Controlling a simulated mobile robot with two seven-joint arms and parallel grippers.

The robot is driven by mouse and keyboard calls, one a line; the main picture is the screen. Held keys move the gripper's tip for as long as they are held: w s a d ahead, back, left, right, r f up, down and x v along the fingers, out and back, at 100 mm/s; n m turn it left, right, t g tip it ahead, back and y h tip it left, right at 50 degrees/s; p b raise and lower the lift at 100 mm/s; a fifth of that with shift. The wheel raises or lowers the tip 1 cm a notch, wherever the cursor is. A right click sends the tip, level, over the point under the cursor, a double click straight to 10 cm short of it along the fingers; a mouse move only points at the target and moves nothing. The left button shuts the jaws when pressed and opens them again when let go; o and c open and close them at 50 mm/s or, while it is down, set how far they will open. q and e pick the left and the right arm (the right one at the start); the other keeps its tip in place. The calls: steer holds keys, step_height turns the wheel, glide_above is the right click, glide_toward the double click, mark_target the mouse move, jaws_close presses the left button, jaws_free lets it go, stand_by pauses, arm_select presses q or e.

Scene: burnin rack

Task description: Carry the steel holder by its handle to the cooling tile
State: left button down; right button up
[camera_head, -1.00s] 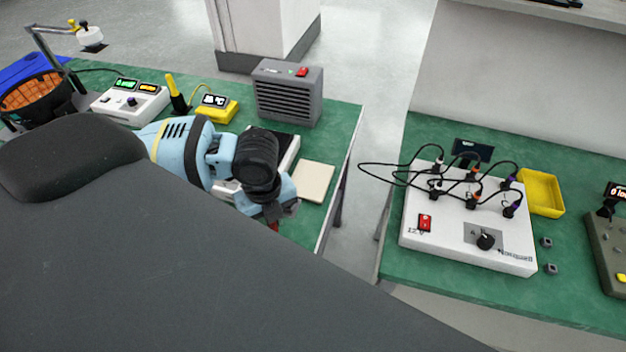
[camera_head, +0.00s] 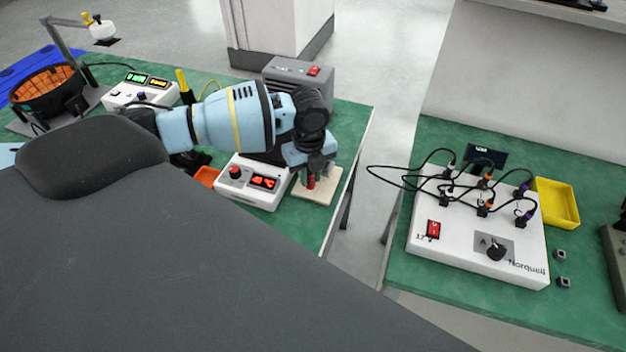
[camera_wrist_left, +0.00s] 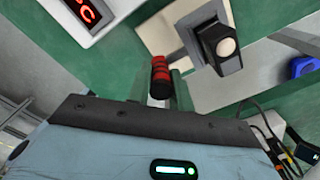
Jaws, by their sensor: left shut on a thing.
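The cooling tile (camera_head: 327,190) is a pale beige square near the right edge of the left bench. My left gripper (camera_head: 311,176) is over it, shut on the red handle (camera_head: 311,182) of the steel holder. In the left wrist view the black-banded red handle (camera_wrist_left: 160,76) stands between the fingers of the gripper (camera_wrist_left: 159,90). The pale tile (camera_wrist_left: 153,32) shows behind the handle there. My right gripper is not in view.
A white heater unit (camera_head: 245,191) with a red display is left of the tile. A grey fan box (camera_head: 286,75) stands behind my arm. A gap separates this bench from the right bench, which holds a wired white box (camera_head: 460,258) and yellow tray (camera_head: 556,203).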

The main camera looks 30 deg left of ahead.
arm_select(q)
steer(key=shift+w, duration=0.15)
steer(key=shift+w, duration=0.4)
steer(key=shift+s+f, duration=0.1)
steer(key=shift+f, duration=1.65)
steer(key=shift+f, duration=0.1)
steer(key=shift+f, duration=0.1)
steer(key=c, duration=1.3)
jaws_free()
steer(key=shift+o, duration=0.2)
step_height(320, 180, up, 12)
steer(key=shift+s+a+r+p, duration=0.1)
steer(key=shift+r+p, duration=0.1)
steer(key=shift+p, duration=0.15)
